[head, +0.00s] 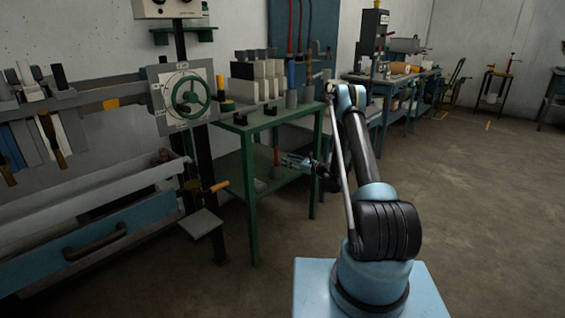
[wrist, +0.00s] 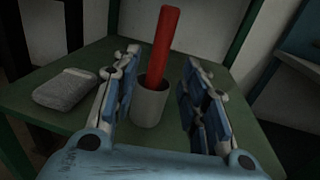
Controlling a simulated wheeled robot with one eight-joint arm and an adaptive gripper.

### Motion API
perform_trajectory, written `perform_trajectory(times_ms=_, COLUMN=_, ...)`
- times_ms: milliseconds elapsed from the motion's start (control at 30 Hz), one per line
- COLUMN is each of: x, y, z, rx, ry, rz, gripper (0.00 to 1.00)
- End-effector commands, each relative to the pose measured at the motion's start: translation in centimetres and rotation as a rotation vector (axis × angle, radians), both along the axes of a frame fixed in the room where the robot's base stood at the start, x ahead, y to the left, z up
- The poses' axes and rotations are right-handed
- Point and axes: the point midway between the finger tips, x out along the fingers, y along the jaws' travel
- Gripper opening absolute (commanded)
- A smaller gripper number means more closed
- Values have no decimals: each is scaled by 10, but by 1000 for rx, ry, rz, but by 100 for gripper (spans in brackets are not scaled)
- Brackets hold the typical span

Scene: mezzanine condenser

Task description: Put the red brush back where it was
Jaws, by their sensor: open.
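The red brush (wrist: 162,45) stands nearly upright, leaning slightly, in a light grey cup (wrist: 149,104) on a green shelf in the wrist view. In the head view the red brush (head: 276,156) shows small on the lower shelf of the green table. My gripper (wrist: 158,92) is open, with one finger on each side of the brush and cup, and a gap shows on both sides. In the head view my gripper (head: 285,160) reaches in at the lower shelf from the right. The brush's lower end is hidden inside the cup.
A grey pad-like block (wrist: 66,90) lies on the shelf left of the cup. A green table leg (head: 250,200) stands close by. A machine with a green handwheel (head: 192,97) is at the left. Floor (head: 470,200) at the right is clear.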

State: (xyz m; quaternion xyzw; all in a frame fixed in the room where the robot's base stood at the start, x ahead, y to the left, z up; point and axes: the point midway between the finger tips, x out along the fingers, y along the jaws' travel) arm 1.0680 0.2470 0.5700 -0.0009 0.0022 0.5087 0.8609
Motion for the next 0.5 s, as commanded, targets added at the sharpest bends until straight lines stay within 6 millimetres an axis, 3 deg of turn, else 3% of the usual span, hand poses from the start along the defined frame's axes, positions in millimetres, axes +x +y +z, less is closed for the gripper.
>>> perform_trajectory(times_ms=200, x=-14, y=-25, z=0, rx=0, ry=0, rz=-1, gripper=40)
perform_trajectory(times_ms=367, x=-18, y=-32, z=3, rx=-5, ry=-3, rz=0, gripper=40)
perform_trajectory(times_ms=500, x=-20, y=-32, z=20, rx=-53, ry=-31, rz=8, gripper=40)
